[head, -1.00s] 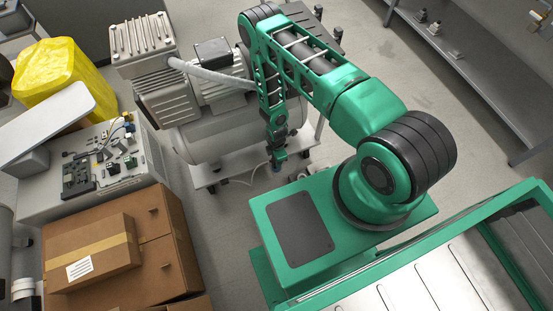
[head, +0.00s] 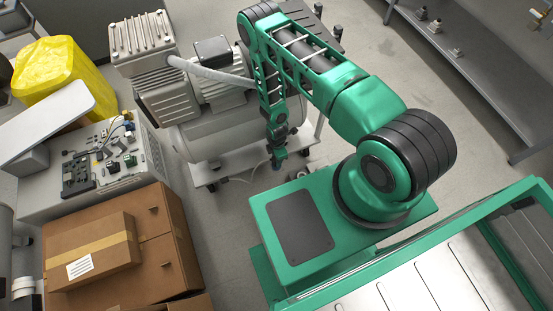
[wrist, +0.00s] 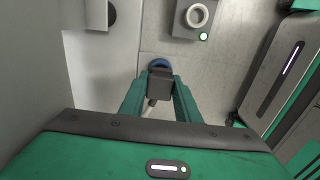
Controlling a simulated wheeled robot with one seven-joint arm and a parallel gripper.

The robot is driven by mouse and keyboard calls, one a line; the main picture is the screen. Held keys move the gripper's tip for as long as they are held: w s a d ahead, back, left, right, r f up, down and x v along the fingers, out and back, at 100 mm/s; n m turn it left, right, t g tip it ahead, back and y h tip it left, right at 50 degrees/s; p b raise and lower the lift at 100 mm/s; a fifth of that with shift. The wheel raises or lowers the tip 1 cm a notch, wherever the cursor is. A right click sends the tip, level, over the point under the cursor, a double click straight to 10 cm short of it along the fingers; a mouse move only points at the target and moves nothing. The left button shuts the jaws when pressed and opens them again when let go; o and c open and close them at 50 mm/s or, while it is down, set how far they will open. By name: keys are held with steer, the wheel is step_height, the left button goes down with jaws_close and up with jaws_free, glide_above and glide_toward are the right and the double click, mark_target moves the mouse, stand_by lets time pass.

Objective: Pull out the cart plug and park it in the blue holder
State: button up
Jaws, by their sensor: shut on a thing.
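My gripper (wrist: 160,100) is shut on a dark grey block, the plug (wrist: 160,85), in the wrist view. A blue round end (wrist: 160,63) shows just beyond it and seems to be part of the plug. In the head view my gripper (head: 277,158) points down beside the compressor cart (head: 215,172), with a bit of blue at its tip, low over the floor. A grey box with a pale ring and a lit green lamp (wrist: 195,18) stands ahead, apart from the plug; it looks like a socket. I cannot make out the blue holder.
The compressor (head: 215,110) rests on the cart to the left of my gripper. Cardboard boxes (head: 110,245) and a white cabinet (head: 90,195) stand further left. A grey shelf (head: 470,80) runs along the right. Floor between cart and shelf is mostly clear.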

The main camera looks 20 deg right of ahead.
steer(key=shift+f, duration=0.55)
stand_by(0.7)
steer(key=o, duration=0.8)
steer(key=shift+r, duration=5.5)
